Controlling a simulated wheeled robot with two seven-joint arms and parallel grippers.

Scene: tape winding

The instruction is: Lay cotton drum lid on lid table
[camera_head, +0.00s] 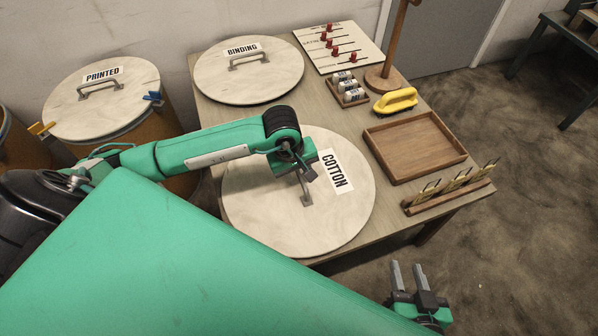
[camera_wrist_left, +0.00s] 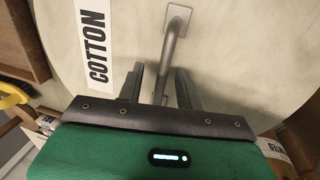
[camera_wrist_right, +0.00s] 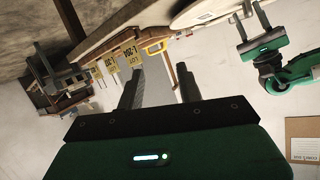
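The cotton drum lid (camera_head: 250,205), a pale round disc with a COTTON label (camera_head: 333,172) and a metal bar handle (camera_head: 306,190), lies on the wooden lid table (camera_head: 408,215), near its front left edge. My left gripper (camera_head: 308,176) is over the lid at the handle. In the left wrist view its fingers (camera_wrist_left: 161,88) stand apart, with the handle (camera_wrist_left: 170,50) running between them and gaps showing. My right gripper (camera_head: 408,272) is open and empty, in front of the table; its fingers (camera_wrist_right: 160,86) are apart in its wrist view.
The BINDING lid (camera_head: 285,80) lies at the table's back left. A peg board (camera_head: 361,45), a bottle rack (camera_head: 348,98), a yellow-handled tool (camera_head: 396,99), an empty wooden tray (camera_head: 415,147) and a card rack (camera_head: 449,197) fill the right side. A drum with the PRINTED lid (camera_head: 85,118) stands left.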

